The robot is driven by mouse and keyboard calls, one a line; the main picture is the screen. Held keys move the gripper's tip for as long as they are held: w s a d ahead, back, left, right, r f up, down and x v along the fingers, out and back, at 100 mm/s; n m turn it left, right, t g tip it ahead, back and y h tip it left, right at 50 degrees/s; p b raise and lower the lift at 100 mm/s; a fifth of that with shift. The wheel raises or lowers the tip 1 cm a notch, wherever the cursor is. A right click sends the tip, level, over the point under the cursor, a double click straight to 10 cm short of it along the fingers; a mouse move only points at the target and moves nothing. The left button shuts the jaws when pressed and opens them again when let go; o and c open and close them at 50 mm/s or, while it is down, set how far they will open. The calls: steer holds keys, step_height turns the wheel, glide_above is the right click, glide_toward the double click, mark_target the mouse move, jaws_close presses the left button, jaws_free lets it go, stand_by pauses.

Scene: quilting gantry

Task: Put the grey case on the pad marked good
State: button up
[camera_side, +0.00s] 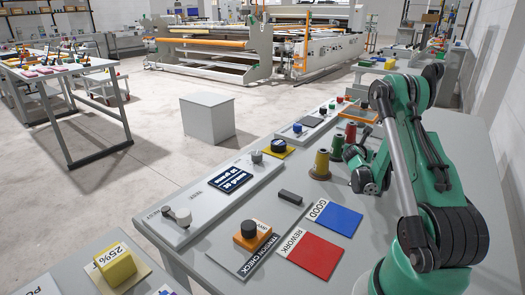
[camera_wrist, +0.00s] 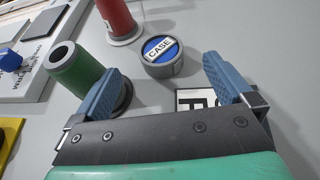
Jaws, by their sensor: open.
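The grey case (camera_wrist: 164,69) is a short round tin with a blue and white lid marked CASE, on the table in the wrist view. In the side view I cannot make it out; my gripper may hide it. My gripper (camera_wrist: 163,66) is open, with its blue fingers apart. The case shows just beyond the gap between the fingertips, and neither finger visibly touches it. My gripper also shows in the side view (camera_side: 353,160), low beside the thread spools. The pad marked good (camera_side: 338,220) is a blue square with a GOOD label, bare, nearer the camera.
A green spool (camera_wrist: 75,70) stands close to the left finger and a red spool (camera_wrist: 119,20) stands behind the case. An olive spool (camera_side: 320,165) is near my gripper. A red rework pad (camera_side: 313,254), a dark block (camera_side: 290,197) and an orange block (camera_side: 252,241) lie nearby.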

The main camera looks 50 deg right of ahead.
steer(key=shift+x, duration=4)
